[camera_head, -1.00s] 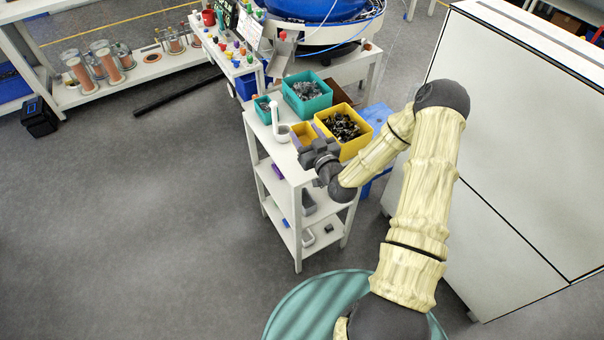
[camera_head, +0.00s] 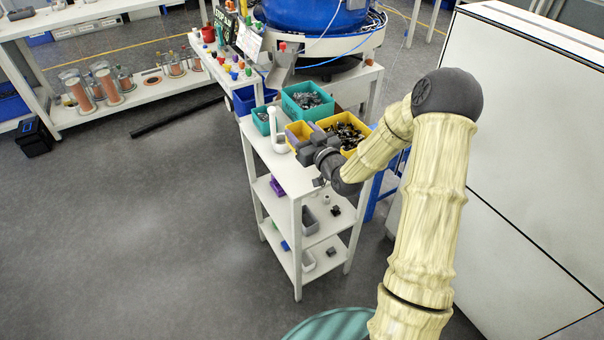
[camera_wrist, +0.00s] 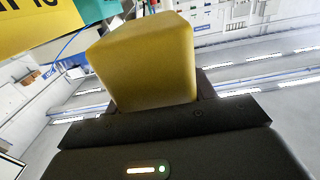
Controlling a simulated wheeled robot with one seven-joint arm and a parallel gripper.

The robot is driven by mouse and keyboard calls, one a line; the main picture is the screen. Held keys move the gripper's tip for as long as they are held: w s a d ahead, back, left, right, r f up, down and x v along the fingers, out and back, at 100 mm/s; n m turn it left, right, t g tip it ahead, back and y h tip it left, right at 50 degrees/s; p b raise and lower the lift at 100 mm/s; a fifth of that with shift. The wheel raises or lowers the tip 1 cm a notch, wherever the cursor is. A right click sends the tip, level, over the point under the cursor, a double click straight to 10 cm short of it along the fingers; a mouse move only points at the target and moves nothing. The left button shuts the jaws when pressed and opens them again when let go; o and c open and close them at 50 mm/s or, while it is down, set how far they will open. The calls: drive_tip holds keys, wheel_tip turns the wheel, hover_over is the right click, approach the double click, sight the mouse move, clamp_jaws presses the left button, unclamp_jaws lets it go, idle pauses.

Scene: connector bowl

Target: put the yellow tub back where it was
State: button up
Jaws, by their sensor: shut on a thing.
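A small yellow tub (camera_head: 291,136) is at the upper end of the white shelf unit, beside a larger yellow bin (camera_head: 357,150) of dark parts. My gripper (camera_head: 308,146) is shut on the small tub from the near side. The wrist view shows the tub (camera_wrist: 145,62) between the fingers, close to the gripper body (camera_wrist: 155,125). The fingertips are mostly hidden behind it. I cannot tell whether the tub touches the shelf top or hangs just above it.
Two teal bins (camera_head: 292,108) stand behind the tub, and a white upright holder (camera_head: 274,128) stands to its left. The near part of the shelf top (camera_head: 285,170) is clear. A large white cabinet (camera_head: 520,130) stands to the right of my arm.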

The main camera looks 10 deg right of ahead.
drive_tip(key=shift+f, duration=2.9)
drive_tip(key=shift+f, duration=2.05)
drive_tip(key=shift+f, duration=0.25)
drive_tip(key=o, duration=1)
drive_tip(key=shift+r, duration=0.1)
